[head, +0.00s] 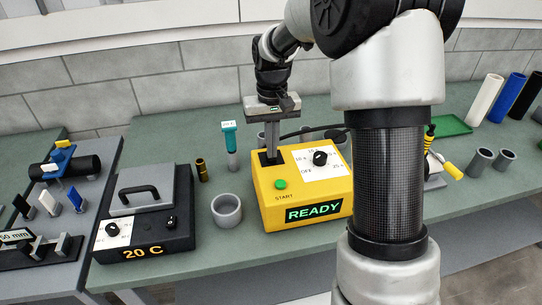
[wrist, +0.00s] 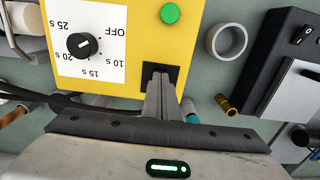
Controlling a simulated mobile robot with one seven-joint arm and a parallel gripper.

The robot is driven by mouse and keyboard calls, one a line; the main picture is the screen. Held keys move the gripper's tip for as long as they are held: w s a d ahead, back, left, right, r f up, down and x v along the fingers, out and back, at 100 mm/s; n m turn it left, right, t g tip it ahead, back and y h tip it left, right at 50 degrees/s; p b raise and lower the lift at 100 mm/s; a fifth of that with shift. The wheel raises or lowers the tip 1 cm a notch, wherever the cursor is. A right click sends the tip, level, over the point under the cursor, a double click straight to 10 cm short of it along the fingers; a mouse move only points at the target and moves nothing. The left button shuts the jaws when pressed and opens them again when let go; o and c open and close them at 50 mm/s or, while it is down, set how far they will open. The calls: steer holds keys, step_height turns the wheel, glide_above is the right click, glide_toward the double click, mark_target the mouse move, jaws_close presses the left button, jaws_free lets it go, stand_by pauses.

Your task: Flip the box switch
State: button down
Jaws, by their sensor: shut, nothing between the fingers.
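A yellow box (head: 300,185) stands on the green bench. Its display reads READY, and it has a green START button (head: 281,184) and a black dial (head: 320,158) marked OFF and in seconds. A black square (head: 266,158) sits in its top. My gripper (head: 271,152) points down over that square, fingers together and empty; whether they touch it is unclear. In the wrist view my gripper (wrist: 160,78) hides part of the black square (wrist: 171,72). A black box (head: 150,225) at left reads 20 C and has a small dark switch (head: 171,222), also in the wrist view (wrist: 304,35).
A grey cup (head: 227,210), a brass cylinder (head: 202,170) and a teal-topped item (head: 229,138) stand between the boxes. A black cable runs behind the yellow box. White, blue and black tubes (head: 508,98) and a green tray (head: 452,125) are at right.

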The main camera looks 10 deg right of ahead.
step_height(320, 180, up, 7)
steer(key=p, duration=0.5)
stand_by(0.5)
steer(key=s+r+t, duration=0.3)
steer(key=s+r, duration=0.8)
steer(key=s, duration=0.1)
steer(key=s+t, duration=0.2)
steer(key=s, duration=1.1)
steer(key=shift+r+t, duration=0.3)
steer(key=shift+r, duration=0.1)
